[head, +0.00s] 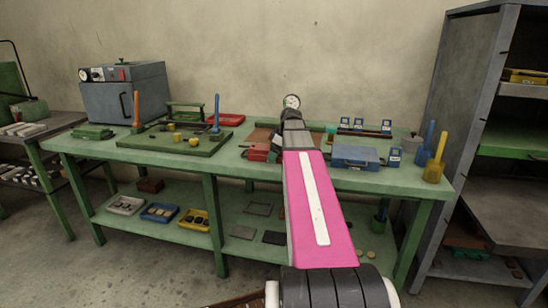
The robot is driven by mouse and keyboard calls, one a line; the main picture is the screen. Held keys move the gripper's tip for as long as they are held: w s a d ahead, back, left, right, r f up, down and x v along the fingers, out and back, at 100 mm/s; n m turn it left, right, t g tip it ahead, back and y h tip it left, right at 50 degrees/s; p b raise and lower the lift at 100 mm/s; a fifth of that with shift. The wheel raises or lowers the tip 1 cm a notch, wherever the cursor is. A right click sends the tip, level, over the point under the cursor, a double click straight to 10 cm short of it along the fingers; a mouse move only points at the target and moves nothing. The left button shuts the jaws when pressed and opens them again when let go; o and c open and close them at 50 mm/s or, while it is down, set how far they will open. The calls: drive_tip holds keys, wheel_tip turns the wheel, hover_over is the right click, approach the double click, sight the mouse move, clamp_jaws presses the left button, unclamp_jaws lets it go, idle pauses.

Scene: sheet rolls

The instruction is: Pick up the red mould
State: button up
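A red block-like thing (258,152), which may be the red mould, lies on the green bench just left of my arm. It is small in the picture, and my arm may hide its right side. A flat red tray (228,119) lies farther back on the bench, and a dark red block (150,184) sits on the lower shelf. My arm reaches forward over the bench. My gripper (292,116) is at its far end, seen from behind, above or beyond the bench's middle. Its fingers are hidden, so I cannot tell whether they are open.
The green bench (120,152) holds a green board (165,144) with tools at left and a blue case (355,157) at right. Blue and yellow upright-handled tools (434,171) stand at the right end. A grey oven (124,92) is at back left; a grey shelf unit (458,110) is right.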

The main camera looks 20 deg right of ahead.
drive_tip(key=c, duration=0.9)
drive_tip(key=shift+r, duration=0.1)
drive_tip(key=shift+c, duration=0.2)
drive_tip(key=shift+r, duration=0.1)
